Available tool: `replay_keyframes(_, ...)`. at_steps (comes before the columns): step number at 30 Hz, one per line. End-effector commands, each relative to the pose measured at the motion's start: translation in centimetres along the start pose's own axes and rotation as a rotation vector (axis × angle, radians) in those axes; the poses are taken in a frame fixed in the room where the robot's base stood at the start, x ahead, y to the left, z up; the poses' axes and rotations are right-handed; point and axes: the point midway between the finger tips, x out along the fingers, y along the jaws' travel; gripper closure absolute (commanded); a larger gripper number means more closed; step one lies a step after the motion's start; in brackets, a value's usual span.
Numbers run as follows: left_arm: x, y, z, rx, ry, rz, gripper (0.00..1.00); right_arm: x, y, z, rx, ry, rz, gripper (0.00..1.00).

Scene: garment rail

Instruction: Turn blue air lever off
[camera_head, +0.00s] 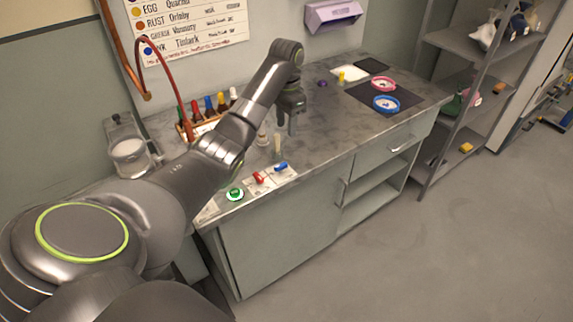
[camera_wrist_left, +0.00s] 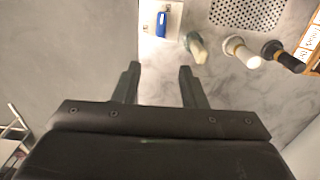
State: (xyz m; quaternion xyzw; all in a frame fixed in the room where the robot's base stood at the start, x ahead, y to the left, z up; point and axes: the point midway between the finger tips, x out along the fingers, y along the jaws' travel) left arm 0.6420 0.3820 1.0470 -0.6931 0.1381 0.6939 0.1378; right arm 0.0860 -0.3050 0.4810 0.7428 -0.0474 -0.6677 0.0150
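The blue lever (camera_head: 281,167) sits on a pale plate at the front edge of the counter, right of a red lever (camera_head: 258,177) and a green round knob (camera_head: 235,194). In the left wrist view the blue lever (camera_wrist_left: 161,24) stands at the top, beyond the fingertips. My left gripper (camera_head: 287,122) hangs over the counter, behind the blue lever and apart from it. The left wrist view shows its two fingers (camera_wrist_left: 159,72) spread with nothing between them. My right gripper is not in view.
Several small bottles (camera_head: 208,106) stand at the back left. Pale upright pieces (camera_head: 277,142) stand between gripper and levers. A blue ring dish (camera_head: 386,103) and a pink one (camera_head: 383,84) lie farther right on dark mats. The counter (camera_head: 325,135) between is clear.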

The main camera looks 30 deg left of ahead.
Motion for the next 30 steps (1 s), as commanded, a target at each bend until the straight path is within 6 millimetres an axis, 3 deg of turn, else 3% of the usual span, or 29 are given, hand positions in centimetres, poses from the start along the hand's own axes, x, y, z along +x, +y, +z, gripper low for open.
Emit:
replay_keyframes(1, 1.3, 0.0, 0.0, 0.000, 0.000, 0.000, 0.62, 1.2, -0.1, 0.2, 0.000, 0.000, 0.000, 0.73)
replay_keyframes(5, 2.7, 0.0, 0.0, 0.000, 0.000, 0.000, 0.62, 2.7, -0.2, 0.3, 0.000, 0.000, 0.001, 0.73)
replay_keyframes(9, 5.9, 0.1, 0.0, 0.000, -0.001, 0.001, 0.62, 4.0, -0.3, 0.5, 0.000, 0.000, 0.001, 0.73)
replay_keyframes(12, 7.4, 0.1, 0.0, -0.001, -0.003, 0.003, 0.62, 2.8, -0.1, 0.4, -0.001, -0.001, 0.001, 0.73)
replay_keyframes(21, 12.4, 0.1, 0.0, -0.001, -0.001, 0.001, 0.62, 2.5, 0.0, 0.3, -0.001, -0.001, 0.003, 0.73)
replay_keyframes(30, 13.6, 0.0, 0.0, 0.000, 0.001, -0.002, 0.62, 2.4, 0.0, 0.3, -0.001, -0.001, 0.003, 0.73)
